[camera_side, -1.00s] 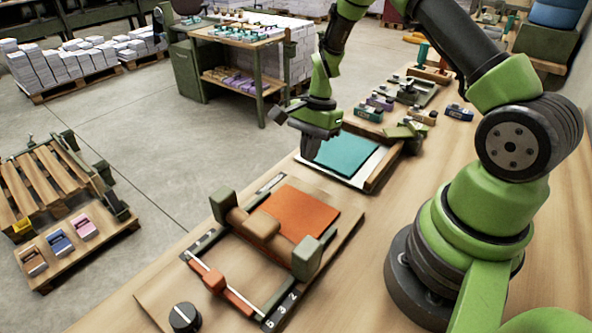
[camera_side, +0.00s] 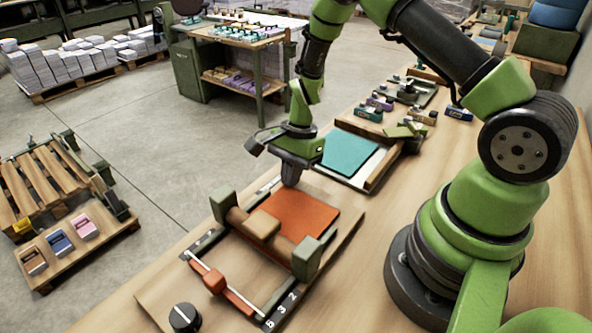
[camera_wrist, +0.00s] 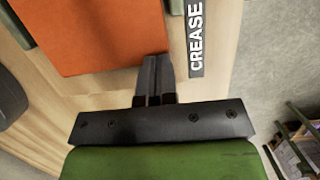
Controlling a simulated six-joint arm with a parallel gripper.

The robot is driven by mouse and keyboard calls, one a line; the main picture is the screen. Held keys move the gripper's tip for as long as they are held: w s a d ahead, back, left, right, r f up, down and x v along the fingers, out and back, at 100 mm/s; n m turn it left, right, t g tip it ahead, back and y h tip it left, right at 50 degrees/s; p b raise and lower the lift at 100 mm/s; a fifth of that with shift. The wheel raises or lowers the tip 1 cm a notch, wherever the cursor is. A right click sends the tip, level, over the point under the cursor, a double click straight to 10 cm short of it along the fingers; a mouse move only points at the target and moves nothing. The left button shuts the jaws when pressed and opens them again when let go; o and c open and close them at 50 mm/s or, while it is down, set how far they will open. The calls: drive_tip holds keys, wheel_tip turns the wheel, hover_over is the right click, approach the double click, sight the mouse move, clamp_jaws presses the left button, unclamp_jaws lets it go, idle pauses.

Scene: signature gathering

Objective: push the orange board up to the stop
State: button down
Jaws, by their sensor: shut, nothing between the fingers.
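The orange board (camera_side: 300,213) lies flat on the wooden base of the creasing jig, its near part running up to a brown roller or bar (camera_side: 255,224) between two green posts. An orange-red crossbar with a block (camera_side: 215,281), which looks like the stop, lies on the near side of that bar, with bare base between them. My gripper (camera_side: 290,184) is shut and empty, fingers down at the board's far edge. In the wrist view the fingertips (camera_wrist: 156,60) are right at the edge of the orange board (camera_wrist: 95,35), near a corner; whether they touch it I cannot tell.
A label reading CREASE (camera_wrist: 196,38) is beside the board. A teal board (camera_side: 352,152) on a white sheet lies behind the jig. A black knob (camera_side: 184,317) is at the near left. Several small stamp-like tools (camera_side: 410,105) stand farther back. Open floor is left of the table.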

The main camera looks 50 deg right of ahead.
sight(299, 214)
drive_tip(key=a, duration=0.7)
drive_tip(key=shift+a, duration=0.3)
drive_tip(key=d, duration=0.4)
drive_tip(key=shift+d+r, duration=0.2)
drive_tip(key=shift+d, duration=0.05)
drive_tip(key=v, duration=0.9)
drive_tip(key=s+d, duration=0.2)
drive_tip(key=s, duration=0.4)
drive_tip(key=x, duration=0.9)
drive_tip(key=shift+s+f, duration=0.2)
drive_tip(key=shift+f, duration=0.05)
drive_tip(key=a, duration=0.3)
drive_tip(key=shift+w+a, duration=0.1)
drive_tip(key=shift+a, duration=0.05)
drive_tip(key=shift+a+r, duration=0.1)
drive_tip(key=shift+a, duration=0.25)
